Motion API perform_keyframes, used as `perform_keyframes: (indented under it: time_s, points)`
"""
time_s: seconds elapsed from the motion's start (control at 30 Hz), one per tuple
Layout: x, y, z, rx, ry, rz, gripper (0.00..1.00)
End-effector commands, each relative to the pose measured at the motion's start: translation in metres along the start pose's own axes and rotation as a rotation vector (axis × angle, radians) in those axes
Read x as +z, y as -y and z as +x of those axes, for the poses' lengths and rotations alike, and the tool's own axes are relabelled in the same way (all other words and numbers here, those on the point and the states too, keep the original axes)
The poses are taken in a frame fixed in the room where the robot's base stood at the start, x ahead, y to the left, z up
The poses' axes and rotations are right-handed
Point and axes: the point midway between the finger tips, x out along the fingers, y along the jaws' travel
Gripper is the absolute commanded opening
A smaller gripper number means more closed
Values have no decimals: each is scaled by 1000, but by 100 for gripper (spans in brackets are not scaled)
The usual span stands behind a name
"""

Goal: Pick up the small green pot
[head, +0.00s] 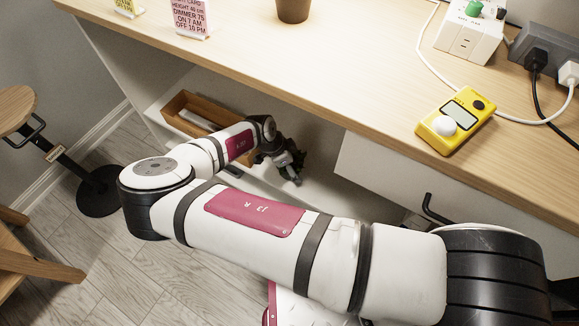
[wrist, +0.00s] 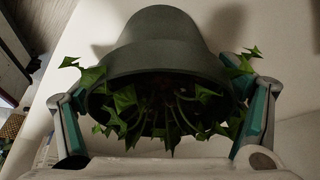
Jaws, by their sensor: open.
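The small green pot (wrist: 165,45), dark grey-green in this light, fills the middle of the wrist view with its wide rim towards me. Ivy-like green leaves spill out of its mouth and hang near both fingers. My gripper (wrist: 163,95) is open, with one finger on each side of the pot's rim. I cannot tell whether either finger touches the pot or only leaves. In the head view my gripper (head: 291,168) reaches in under the tabletop, beside the white shelf space. I cannot make out the pot in that view.
A wooden tray (head: 176,105) lies on the shelf left of my gripper. The wooden tabletop (head: 330,60) overhangs above, holding a brown pot (head: 293,10), a yellow meter (head: 455,122), power sockets and cables. A white cabinet front (head: 400,180) stands right. A stool (head: 15,105) is far left.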

Motion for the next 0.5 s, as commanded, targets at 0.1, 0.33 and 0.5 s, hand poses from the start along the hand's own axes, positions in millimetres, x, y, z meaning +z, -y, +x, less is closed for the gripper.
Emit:
perform_keyframes:
  time_s: [0.1, 0.33, 0.5]
  points:
    - [0, 0, 3, -1, 1, 0, 86]
    - [0, 0, 2, -1, 1, 0, 70]
    - [0, 0, 2, -1, 1, 0, 39]
